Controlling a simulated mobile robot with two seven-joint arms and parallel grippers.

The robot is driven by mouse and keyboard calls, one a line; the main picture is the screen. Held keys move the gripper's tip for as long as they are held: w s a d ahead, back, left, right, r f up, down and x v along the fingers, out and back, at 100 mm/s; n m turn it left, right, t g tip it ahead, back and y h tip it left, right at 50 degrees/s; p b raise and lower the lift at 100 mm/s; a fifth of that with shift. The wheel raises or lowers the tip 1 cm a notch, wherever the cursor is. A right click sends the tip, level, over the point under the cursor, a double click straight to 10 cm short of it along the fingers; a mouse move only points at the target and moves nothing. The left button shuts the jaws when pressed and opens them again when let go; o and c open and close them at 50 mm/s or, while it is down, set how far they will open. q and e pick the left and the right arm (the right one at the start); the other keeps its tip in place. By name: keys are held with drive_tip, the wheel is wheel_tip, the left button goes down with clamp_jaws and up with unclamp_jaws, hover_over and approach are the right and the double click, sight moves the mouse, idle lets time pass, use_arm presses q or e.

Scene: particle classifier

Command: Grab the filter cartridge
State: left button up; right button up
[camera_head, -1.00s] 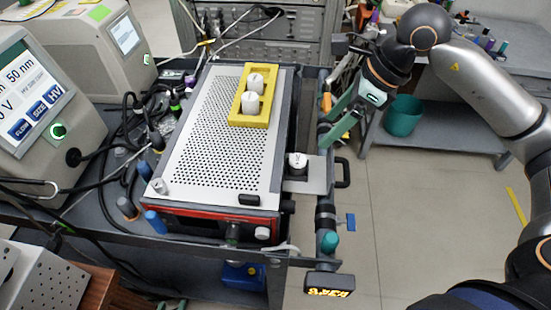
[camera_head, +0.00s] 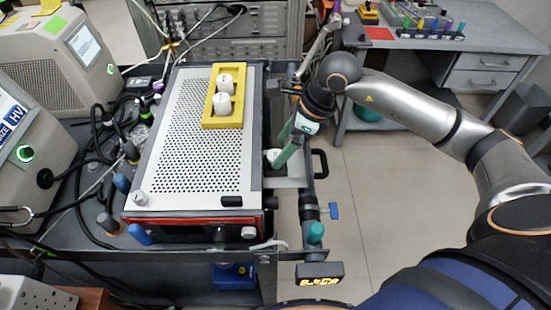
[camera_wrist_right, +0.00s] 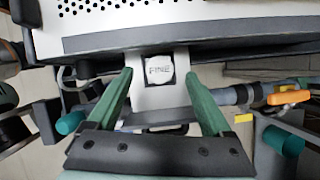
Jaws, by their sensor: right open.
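A white filter cartridge marked "FINE" (camera_wrist_right: 159,70) stands on a light metal side plate (camera_wrist_right: 143,98) in the right wrist view. In the head view the cartridge (camera_head: 271,155) is partly hidden by my gripper beside the perforated box. My right gripper (camera_wrist_right: 160,72) is open. Its green fingers lie to the left and right of the cartridge in the wrist view, with gaps on both sides and nothing held. The gripper also shows in the head view (camera_head: 284,150). Two more white cartridges stand in a yellow holder (camera_head: 208,121). My left gripper is in neither view.
The perforated metal box (camera_head: 185,150) stands close to the gripper. A black handle (camera_head: 320,163) and a pipe with a blue valve (camera_head: 334,211) are near the plate. Cables and instruments crowd the left. Open floor (camera_head: 375,200) lies to the right.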

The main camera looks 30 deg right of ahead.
drive_tip(key=shift+x, duration=1.35)
clamp_jaws()
